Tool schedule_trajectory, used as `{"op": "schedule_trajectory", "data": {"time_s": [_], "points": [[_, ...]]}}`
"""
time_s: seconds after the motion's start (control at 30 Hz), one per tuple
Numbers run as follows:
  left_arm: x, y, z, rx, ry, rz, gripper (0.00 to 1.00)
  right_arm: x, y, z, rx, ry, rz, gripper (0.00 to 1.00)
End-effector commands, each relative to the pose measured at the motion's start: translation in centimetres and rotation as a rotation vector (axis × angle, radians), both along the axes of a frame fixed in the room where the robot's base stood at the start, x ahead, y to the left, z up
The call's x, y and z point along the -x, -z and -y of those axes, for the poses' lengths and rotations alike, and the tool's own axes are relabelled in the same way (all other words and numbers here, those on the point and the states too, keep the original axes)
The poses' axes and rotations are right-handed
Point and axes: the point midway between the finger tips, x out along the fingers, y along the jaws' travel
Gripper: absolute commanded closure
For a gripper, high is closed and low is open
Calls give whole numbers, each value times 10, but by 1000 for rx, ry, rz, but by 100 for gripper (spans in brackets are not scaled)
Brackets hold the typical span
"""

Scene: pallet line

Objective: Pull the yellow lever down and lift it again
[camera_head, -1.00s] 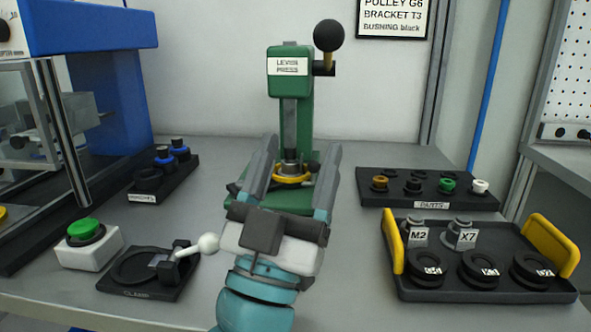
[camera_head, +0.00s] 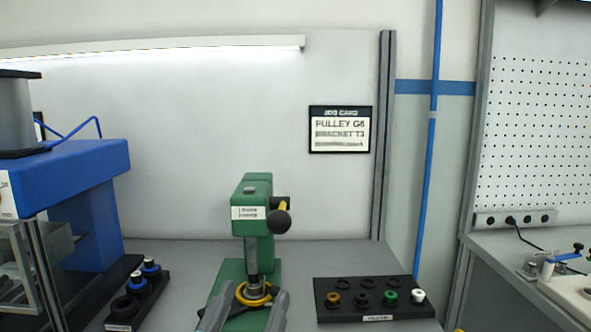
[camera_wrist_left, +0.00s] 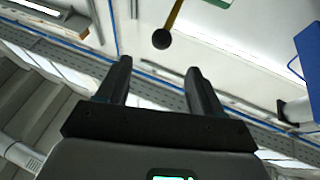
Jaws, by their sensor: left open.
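The green lever press (camera_head: 252,188) stands on the bench with a yellow lever (camera_head: 283,206) at its right side. The lever ends in a black ball knob (camera_head: 279,222), which shows just below the lever's pivot in the head view. In the left wrist view the knob (camera_wrist_left: 161,39) hangs at the end of the yellow rod (camera_wrist_left: 174,14), beyond the fingertips and in line with the gap between them. My left gripper (camera_head: 246,312) is open and empty, low in front of the press, apart from the knob. My right gripper is out of view.
A yellow ring (camera_head: 253,294) sits at the foot of the press. A black parts tray (camera_head: 352,287) with small pieces lies to the right. A blue machine (camera_head: 85,170) and a black rack (camera_head: 120,318) stand at left.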

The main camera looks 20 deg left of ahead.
Motion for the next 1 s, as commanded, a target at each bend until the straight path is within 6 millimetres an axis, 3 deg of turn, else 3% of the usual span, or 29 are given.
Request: {"op": "schedule_trajectory", "data": {"time_s": [0.03,0.23,0.7,1.0], "points": [[0,-7,-3,1,-4,-15,34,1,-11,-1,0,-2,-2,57],[-17,-7,-8,1,-13,-30,34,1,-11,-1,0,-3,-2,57],[-118,-50,-9,2,-14,-28,34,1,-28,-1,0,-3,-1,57],[-151,-63,-7,1,-11,-27,34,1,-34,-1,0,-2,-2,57]]}}
